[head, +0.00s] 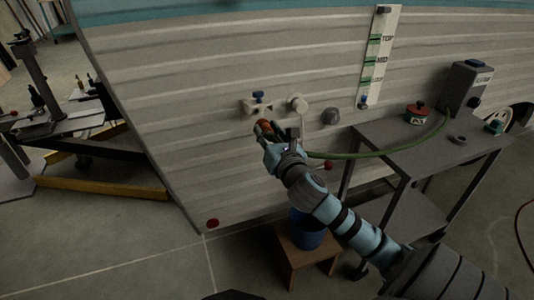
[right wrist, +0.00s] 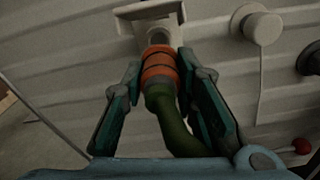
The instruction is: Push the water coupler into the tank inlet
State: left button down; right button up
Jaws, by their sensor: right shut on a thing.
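The water coupler is an orange, dark-banded sleeve (right wrist: 160,66) on the end of a green hose (right wrist: 172,122). My right gripper (right wrist: 160,75) is shut around it, one finger on each side. In the head view the gripper (head: 266,131) and the orange coupler (head: 264,126) are at the camper wall, just below the tank inlet. My left gripper is out of view.
The hose (head: 375,152) runs over a grey table (head: 415,150) to a grey box (head: 465,85). A blue bucket (head: 307,232) on a wooden stool (head: 292,258) stands below my arm.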

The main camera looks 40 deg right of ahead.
aim_at(260, 121)
jog(key=shift+a+r, duration=0.1)
jog(key=shift+r, duration=0.1)
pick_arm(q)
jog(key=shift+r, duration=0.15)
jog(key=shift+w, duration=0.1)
pick_arm(e)
jog(key=shift+w, duration=0.1)
